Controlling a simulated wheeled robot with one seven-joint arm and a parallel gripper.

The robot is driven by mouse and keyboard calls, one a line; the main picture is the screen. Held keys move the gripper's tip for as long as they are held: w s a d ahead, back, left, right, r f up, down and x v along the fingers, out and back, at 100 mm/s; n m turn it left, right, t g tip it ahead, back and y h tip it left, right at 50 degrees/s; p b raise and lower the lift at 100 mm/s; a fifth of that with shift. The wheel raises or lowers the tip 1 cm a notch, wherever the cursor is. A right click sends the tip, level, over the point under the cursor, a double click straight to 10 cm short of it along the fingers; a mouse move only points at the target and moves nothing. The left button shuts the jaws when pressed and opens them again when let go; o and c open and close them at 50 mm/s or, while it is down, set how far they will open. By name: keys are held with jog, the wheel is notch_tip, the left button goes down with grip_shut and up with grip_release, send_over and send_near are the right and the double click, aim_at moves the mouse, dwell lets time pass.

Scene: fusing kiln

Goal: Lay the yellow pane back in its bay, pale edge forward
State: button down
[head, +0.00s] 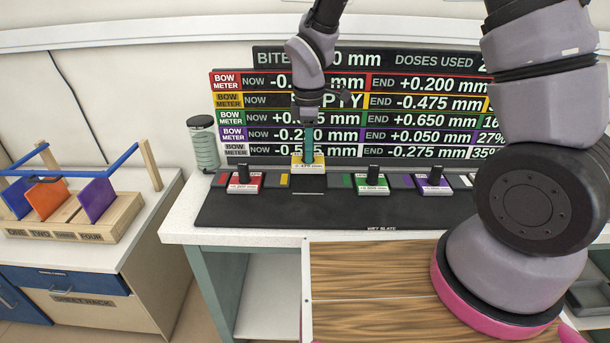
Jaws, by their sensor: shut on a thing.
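The yellow pane (298,160) is held up behind the row of panes, in front of the readout board. A pale strip with small writing runs along its near edge. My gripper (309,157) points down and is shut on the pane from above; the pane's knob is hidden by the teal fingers. A dark, bare bay (308,184) lies just below and nearer than the pane, with a yellow marker (284,180) on its left. The pane appears raised above the dark bench mat (330,212); the exact gap cannot be told.
A red pane (245,184) stands left of the bare bay; green (372,184) and purple (434,187) panes stand right, all with black knobs. A canister (204,147) and wooden rack (80,222) are left.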

jog(key=shift+f, duration=3.2)
jog(key=shift+f, duration=0.1)
jog(key=c, duration=0.6)
grip_release()
